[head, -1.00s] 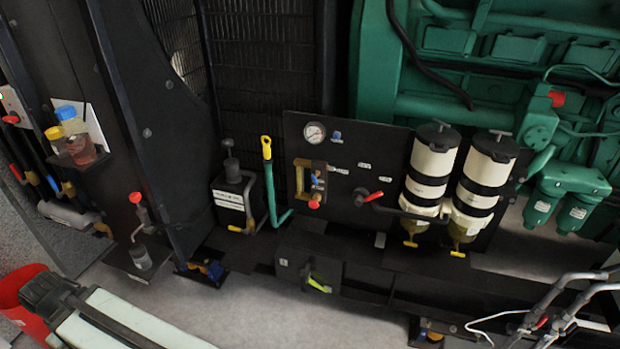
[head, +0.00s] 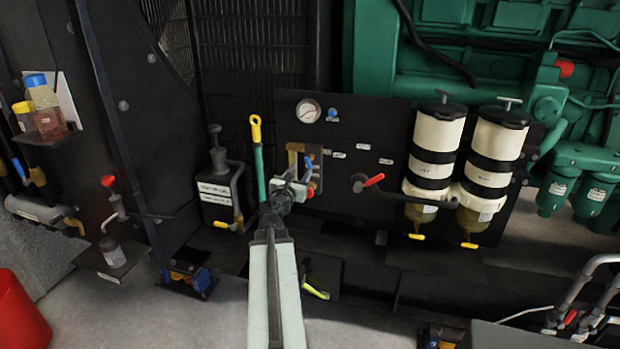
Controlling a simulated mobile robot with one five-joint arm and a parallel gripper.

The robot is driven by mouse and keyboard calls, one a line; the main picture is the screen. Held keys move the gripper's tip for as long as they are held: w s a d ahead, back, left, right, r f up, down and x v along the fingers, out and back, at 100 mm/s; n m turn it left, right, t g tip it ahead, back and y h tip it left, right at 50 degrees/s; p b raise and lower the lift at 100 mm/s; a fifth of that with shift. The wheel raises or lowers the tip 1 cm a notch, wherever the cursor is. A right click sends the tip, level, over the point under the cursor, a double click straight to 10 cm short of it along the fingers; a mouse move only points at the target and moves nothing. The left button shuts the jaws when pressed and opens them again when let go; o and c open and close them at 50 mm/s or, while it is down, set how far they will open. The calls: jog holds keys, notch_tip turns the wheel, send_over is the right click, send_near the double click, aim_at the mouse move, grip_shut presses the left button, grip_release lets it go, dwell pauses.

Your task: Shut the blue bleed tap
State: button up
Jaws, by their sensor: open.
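A small blue round knob (head: 333,114) sits on the black panel (head: 350,220) just right of the pressure gauge (head: 308,111), with a small label under it. A brass fitting (head: 295,160) with small blue parts and a red knob is lower on the panel. I cannot tell for sure which blue part is the bleed tap. My gripper (head: 291,187) is open, small and foreshortened at the end of my pale arm. It appears in front of the lower brass fitting and hides part of it. I cannot tell whether it touches anything.
A green hand lever with yellow end (head: 256,130) stands close left of my gripper. A red-handled valve (head: 372,180) and two white filters (head: 434,150) are to the right. A black pump box (head: 216,190) is left. A red bucket (head: 18,315) stands on the floor.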

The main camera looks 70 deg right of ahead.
aim_at(308, 164)
jog(key=shift+s+d+n, duration=0.3)
jog(key=shift+s+n, duration=0.1)
jog(key=shift+s, duration=0.1)
jog(key=d, duration=0.7)
jog(key=shift+w+d, duration=0.25)
jog(key=shift+d, duration=0.15)
jog(key=shift+c, duration=0.3)
